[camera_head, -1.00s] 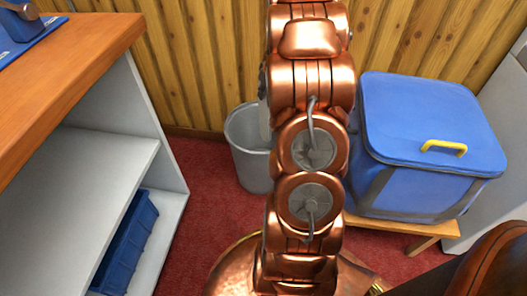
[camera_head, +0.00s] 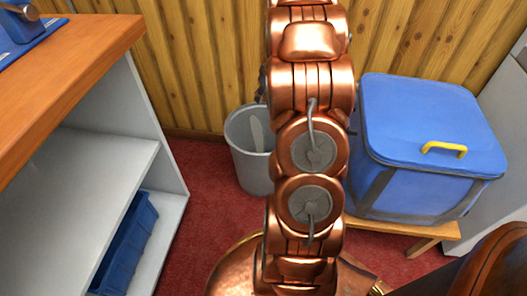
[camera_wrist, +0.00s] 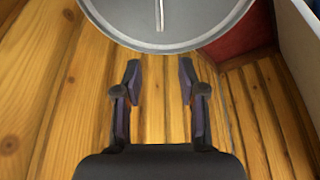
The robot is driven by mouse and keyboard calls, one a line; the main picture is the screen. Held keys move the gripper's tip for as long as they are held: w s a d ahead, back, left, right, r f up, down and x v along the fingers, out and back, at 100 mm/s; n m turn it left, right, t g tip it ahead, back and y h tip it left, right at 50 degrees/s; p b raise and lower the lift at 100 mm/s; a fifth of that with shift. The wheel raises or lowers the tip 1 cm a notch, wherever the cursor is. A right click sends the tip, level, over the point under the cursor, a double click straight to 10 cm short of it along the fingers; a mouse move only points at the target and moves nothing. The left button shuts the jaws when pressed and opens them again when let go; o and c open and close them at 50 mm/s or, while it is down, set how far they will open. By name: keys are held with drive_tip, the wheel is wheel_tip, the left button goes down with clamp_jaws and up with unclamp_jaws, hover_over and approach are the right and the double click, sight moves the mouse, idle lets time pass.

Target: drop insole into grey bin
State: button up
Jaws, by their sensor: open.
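The grey bin (camera_head: 252,172) stands on the red carpet against the wooden wall, partly behind my arm. The pale insole (camera_head: 256,133) is inside it, tilted up along the inner side; its lower part is hidden by the rim. In the wrist view the bin (camera_wrist: 120,32) fills the top, and the insole (camera_wrist: 161,14) shows as a thin pale strip within it. My gripper (camera_wrist: 159,77) is open and empty, with its fingers apart and the bin ahead of them. In the head view it is mostly hidden behind my arm.
A blue lidded box (camera_head: 425,130) with a yellow handle sits on a wooden stool (camera_head: 433,232) right of the bin. A bench with an orange-brown top (camera_head: 75,65) stands at left, with a dark blue tray (camera_head: 125,245) on its lower shelf. Red carpet lies clear between bench and bin.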

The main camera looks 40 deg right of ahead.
drive_tip(key=v, duration=1.2)
drive_tip(key=shift+w, duration=0.1)
drive_tip(key=s+a+r+g+y+p, duration=0.15)
drive_tip(key=s+a+r+p, duration=0.25)
drive_tip(key=a+r+p, duration=0.8)
drive_tip(key=s+a+r+g+p, duration=0.25)
drive_tip(key=a+r+p, duration=0.6)
drive_tip(key=a, duration=0.65)
drive_tip(key=s+a+r+p, duration=0.3)
drive_tip(key=s+r+p, duration=0.2)
drive_tip(key=s, duration=0.1)
drive_tip(key=s+a+r+g+p, duration=0.1)
drive_tip(key=s+a+r+p, duration=0.2)
drive_tip(key=s+r+p, duration=0.2)
drive_tip(key=s+a+r+n+g+h+p, duration=0.1)
drive_tip(key=s+a+r+p, duration=0.3)
drive_tip(key=s, duration=0.5)
wheel_tip(320, 180, up, 3)
drive_tip(key=shift+f+p, duration=0.1)
drive_tip(key=shift+p, duration=0.85)
